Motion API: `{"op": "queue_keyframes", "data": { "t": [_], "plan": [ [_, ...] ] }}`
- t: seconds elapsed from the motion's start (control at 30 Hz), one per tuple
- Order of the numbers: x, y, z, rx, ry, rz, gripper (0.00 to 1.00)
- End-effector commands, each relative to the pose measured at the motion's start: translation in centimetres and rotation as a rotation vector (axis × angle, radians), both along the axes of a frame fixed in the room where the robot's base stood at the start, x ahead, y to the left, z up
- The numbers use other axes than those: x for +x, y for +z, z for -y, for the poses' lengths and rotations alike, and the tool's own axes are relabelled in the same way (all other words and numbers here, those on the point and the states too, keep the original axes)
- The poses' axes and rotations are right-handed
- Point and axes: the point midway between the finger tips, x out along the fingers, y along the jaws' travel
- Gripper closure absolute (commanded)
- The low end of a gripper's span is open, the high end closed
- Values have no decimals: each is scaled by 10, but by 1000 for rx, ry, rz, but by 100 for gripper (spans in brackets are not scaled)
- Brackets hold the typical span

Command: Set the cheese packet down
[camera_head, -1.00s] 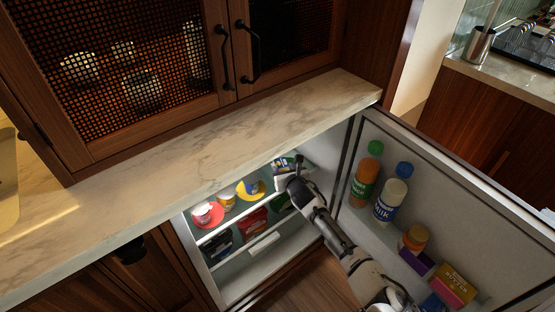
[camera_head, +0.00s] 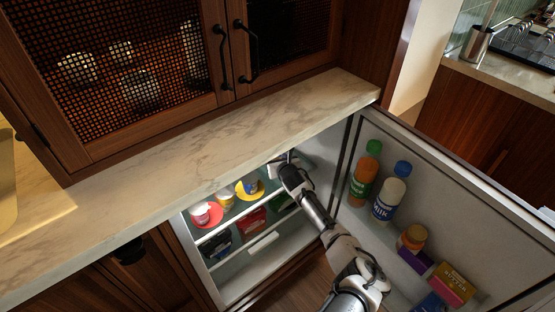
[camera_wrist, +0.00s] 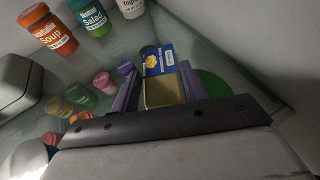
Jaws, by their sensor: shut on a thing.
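The cheese packet (camera_wrist: 160,62), with a blue and yellow label, sits between the two fingers of my gripper (camera_wrist: 157,82) in the wrist view. My gripper is shut on it. The fridge's glass shelf (camera_wrist: 110,52) lies beyond the packet; I cannot tell whether the packet touches it. In the head view my gripper (camera_head: 287,163) is inside the open fridge, at the right end of the upper shelf, just under the counter edge. The packet is hidden there by the wrist and the counter.
Soup (camera_wrist: 48,28) and salad (camera_wrist: 88,14) jars stand left of the packet. Red (camera_head: 206,214) and yellow (camera_head: 250,189) plates hold items on the upper shelf. The fridge door (camera_head: 440,220), with bottles, stands open at right. The marble counter (camera_head: 200,160) overhangs the fridge.

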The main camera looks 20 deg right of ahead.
Motion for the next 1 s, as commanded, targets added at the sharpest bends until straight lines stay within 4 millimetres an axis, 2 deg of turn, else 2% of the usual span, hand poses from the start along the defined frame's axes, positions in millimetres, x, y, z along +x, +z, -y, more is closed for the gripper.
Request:
{"op": "queue_keyframes", "data": {
  "t": [0.1, 0.13, 0.3, 0.67, 0.83, 1.0],
  "plan": [
    [0, -1, 0, -1, 0, 2, 94],
    [0, -2, 0, -1, 0, 0, 52],
    [0, -1, 0, 0, 0, 0, 32],
    [-3, 2, 0, 0, 0, 0, 32],
    [-20, 9, 1, 0, -1, 1, 32],
    [-46, 20, 0, -2, -1, 2, 32]
  ]
}}
